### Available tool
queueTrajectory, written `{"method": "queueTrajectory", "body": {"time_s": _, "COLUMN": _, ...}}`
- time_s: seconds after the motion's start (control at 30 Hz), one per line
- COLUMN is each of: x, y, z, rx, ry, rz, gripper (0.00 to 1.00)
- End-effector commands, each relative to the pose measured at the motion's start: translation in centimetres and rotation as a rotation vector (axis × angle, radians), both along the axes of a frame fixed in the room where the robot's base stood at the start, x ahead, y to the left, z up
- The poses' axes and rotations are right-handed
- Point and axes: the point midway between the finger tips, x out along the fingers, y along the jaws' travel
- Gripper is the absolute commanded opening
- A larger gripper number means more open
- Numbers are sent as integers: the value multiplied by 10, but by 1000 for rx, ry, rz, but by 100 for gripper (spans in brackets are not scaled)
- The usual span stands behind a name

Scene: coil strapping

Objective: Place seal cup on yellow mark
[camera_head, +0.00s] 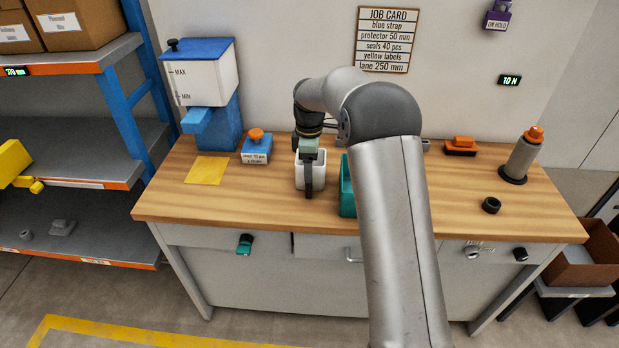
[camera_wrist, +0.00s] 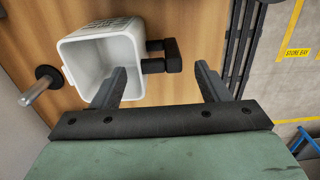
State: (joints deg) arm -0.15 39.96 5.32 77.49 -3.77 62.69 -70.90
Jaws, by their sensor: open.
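The white seal cup (camera_head: 299,178) stands on the wooden bench, with its dark handle (camera_head: 308,183) facing the front. My gripper (camera_head: 308,158) is right over the cup, partly hidden by my arm. In the wrist view the open cup (camera_wrist: 88,62) lies at upper left, with its black handle (camera_wrist: 173,55) pointing right. My gripper (camera_wrist: 160,70) is open there; the handle's end shows between the two fingers, and the left finger overlaps the cup's edge. I cannot tell whether they touch. The yellow mark (camera_head: 206,170) is a bare square on the bench, left of the cup.
A blue block with an orange knob (camera_head: 256,147) stands between the mark and the cup. A blue-and-white dispenser (camera_head: 205,95) stands behind the mark. A teal container (camera_head: 347,190) is close to the cup's right, partly behind my arm. A black ring (camera_head: 491,205) lies at right.

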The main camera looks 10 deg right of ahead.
Motion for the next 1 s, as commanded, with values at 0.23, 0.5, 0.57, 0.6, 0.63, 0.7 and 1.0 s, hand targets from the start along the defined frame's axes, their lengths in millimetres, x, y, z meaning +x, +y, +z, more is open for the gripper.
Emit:
{"method": "queueTrajectory", "body": {"time_s": 0.23, "x": 0, "y": 0, "z": 46, "rx": 0, "ry": -2, "rz": -1, "gripper": 69}}
{"method": "queueTrajectory", "body": {"time_s": 0.5, "x": -1, "y": 0, "z": 63, "rx": -1, "ry": 0, "rz": -5, "gripper": 69}}
{"method": "queueTrajectory", "body": {"time_s": 0.57, "x": -8, "y": -1, "z": 66, "rx": -2, "ry": 0, "rz": -26, "gripper": 69}}
{"method": "queueTrajectory", "body": {"time_s": 0.6, "x": -15, "y": -2, "z": 72, "rx": -5, "ry": -3, "rz": -54, "gripper": 69}}
{"method": "queueTrajectory", "body": {"time_s": 0.63, "x": -23, "y": -3, "z": 76, "rx": -6, "ry": -6, "rz": -83, "gripper": 69}}
{"method": "queueTrajectory", "body": {"time_s": 0.7, "x": -51, "y": -5, "z": 89, "rx": -11, "ry": -13, "rz": -183, "gripper": 69}}
{"method": "queueTrajectory", "body": {"time_s": 1.0, "x": -249, "y": -27, "z": 104, "rx": -1, "ry": -48, "rz": -848, "gripper": 69}}
